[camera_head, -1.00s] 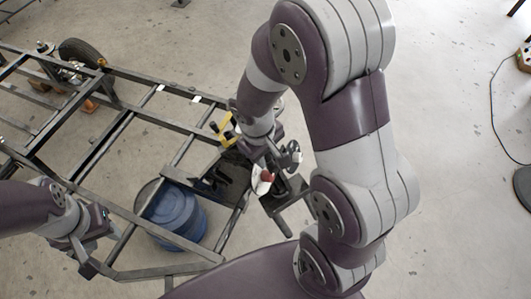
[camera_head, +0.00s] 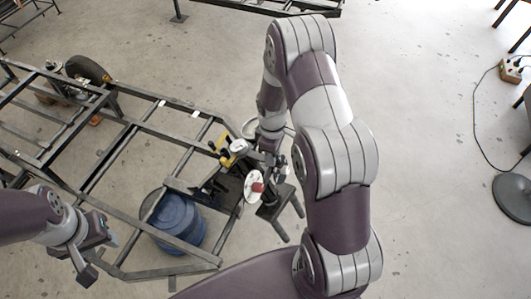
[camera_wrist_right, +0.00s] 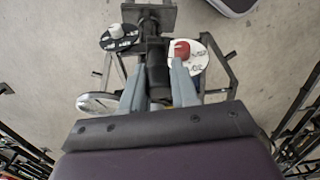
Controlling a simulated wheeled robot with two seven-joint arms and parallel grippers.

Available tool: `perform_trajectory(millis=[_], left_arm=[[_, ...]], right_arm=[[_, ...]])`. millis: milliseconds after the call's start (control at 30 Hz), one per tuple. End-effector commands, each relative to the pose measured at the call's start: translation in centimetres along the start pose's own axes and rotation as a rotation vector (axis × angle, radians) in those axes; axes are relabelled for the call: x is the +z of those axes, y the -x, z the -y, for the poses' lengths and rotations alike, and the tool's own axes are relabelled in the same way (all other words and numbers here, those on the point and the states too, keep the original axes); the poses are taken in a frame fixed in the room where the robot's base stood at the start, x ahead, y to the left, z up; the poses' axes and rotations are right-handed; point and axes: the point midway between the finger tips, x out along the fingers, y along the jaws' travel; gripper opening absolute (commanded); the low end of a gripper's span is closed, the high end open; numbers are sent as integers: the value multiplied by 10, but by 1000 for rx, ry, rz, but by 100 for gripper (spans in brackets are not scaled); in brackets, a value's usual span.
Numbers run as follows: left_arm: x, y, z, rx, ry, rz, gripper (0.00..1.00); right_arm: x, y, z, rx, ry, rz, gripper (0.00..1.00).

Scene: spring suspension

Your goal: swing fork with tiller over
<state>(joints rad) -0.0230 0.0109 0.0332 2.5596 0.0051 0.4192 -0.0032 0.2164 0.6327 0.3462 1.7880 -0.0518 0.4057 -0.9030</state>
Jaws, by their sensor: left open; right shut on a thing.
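The fork with tiller appears as a dark assembly at the front end of a dark tube frame (camera_head: 152,128). My right gripper (camera_wrist_right: 158,88) is shut on a black upright part (camera_wrist_right: 157,72), probably the tiller. In the head view its fingers are mostly hidden behind my arm and the assembly. A white disc with a red knob (camera_wrist_right: 188,57) lies to the right of the grip, and a black disc with a pale knob (camera_wrist_right: 118,38) to the left. The white disc (camera_head: 254,186) also shows in the head view. My left gripper (camera_head: 92,262) is open and empty at the frame's near left.
A blue barrel (camera_head: 178,220) stands under the near end of the frame. A wheel (camera_head: 88,70) is at the far left. A power strip (camera_head: 513,70) with a cable lies far right. The right floor is mostly clear.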

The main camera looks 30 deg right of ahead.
Motion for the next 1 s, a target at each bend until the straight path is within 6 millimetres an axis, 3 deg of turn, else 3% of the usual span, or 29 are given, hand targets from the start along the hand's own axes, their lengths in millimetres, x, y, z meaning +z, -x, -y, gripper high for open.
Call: perform_trajectory(millis=[400,967,1000], left_arm=[[0,7,0,0,0,1,43],[-1,7,0,0,0,1,43],[-1,7,0,0,0,1,43]], right_arm=[[7,-1,-30,-78,182,3,0],[7,0,-35,-88,217,4,0],[7,0,-35,-88,217,4,35]])
